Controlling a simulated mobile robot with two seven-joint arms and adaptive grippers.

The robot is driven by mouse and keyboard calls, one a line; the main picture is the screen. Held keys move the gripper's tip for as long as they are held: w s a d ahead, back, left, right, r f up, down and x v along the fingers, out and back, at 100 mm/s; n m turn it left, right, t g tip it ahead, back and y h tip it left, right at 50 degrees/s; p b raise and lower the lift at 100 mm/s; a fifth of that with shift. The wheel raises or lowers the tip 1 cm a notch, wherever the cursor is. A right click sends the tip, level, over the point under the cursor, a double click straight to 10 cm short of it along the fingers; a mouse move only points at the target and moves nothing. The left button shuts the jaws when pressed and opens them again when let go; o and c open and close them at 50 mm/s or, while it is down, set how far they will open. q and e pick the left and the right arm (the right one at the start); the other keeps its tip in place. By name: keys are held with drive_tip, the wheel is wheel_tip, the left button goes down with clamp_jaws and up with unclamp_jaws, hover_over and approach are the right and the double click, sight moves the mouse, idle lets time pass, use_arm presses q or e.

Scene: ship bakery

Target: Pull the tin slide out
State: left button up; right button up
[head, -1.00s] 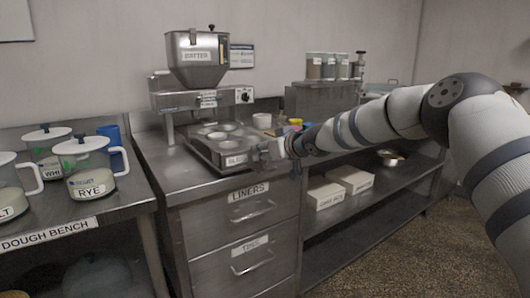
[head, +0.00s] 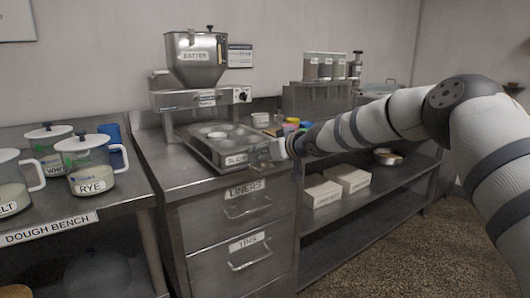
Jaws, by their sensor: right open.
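The tin slide (head: 209,155) is a metal tray with a front label reading SLIDE. It sits on the steel counter below the batter hopper (head: 196,60). At least one round, pale-topped tin (head: 217,135) shows in it. My right gripper (head: 262,157) is open just right of the slide's front label, near the front end. Whether its fingers touch the slide or surround any handle cannot be told at this size. My left gripper is not in view.
Drawers labelled LINERS (head: 246,208) and TINS (head: 250,258) are under the counter. Coloured cups (head: 291,123) and a steel rack with canisters (head: 326,68) stand behind my right arm. The dough bench (head: 100,209) with lidded jars is at left.

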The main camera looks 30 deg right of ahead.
drive_tip(key=shift+s+a+r, duration=0.1)
drive_tip(key=shift+s+r, duration=0.1)
drive_tip(key=v, duration=0.7)
drive_tip(key=shift+f, duration=0.15)
